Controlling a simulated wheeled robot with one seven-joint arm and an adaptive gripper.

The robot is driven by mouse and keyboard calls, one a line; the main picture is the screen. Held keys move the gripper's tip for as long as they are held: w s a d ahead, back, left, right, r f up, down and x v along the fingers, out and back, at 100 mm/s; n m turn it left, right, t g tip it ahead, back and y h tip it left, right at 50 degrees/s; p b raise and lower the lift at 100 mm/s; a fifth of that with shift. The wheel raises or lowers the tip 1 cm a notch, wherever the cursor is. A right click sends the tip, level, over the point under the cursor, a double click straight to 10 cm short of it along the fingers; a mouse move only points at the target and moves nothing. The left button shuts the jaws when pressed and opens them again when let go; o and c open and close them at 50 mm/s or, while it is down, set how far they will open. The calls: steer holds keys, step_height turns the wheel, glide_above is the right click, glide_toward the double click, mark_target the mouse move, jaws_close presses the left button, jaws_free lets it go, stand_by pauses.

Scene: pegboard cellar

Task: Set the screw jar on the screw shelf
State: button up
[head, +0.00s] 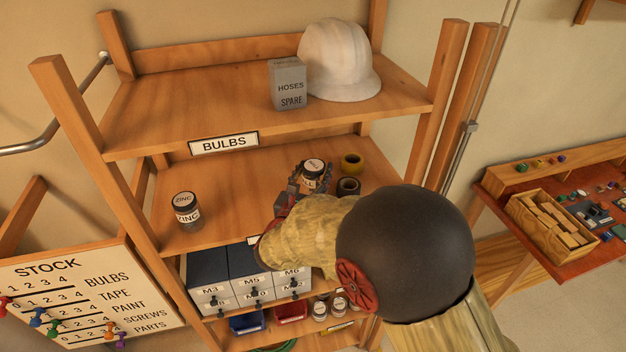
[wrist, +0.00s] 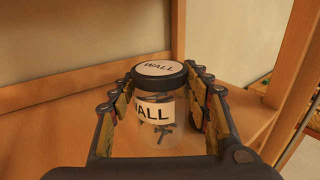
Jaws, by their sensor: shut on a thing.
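My gripper (head: 311,184) is shut on a clear jar with a black-rimmed lid (head: 314,165), over the middle shelf (head: 240,185). In the wrist view the jar (wrist: 160,112) stands upright between the two fingers, reads WALL on lid and front, and holds small dark pieces. I cannot tell whether its base touches the shelf. Another jar, labelled ZINC (head: 187,212), stands at the left of the same shelf. My arm hides the right front of that shelf and most of its edge label.
The top shelf, labelled BULBS (head: 224,144), holds a grey box (head: 288,84) and a white helmet (head: 339,60). Drawers (head: 245,275) sit below. The middle shelf is clear between the jars.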

mark_target(313, 182)
steer(key=shift+w+a+f, duration=0.1)
steer(key=shift+w+f, duration=0.1)
steer(key=shift+f, duration=0.05)
step_height(313, 182, down, 3)
steer(key=shift+r+p, duration=0.1)
steer(key=shift+p, duration=0.45)
steer(key=shift+f, duration=0.2)
steer(key=o, duration=1.5)
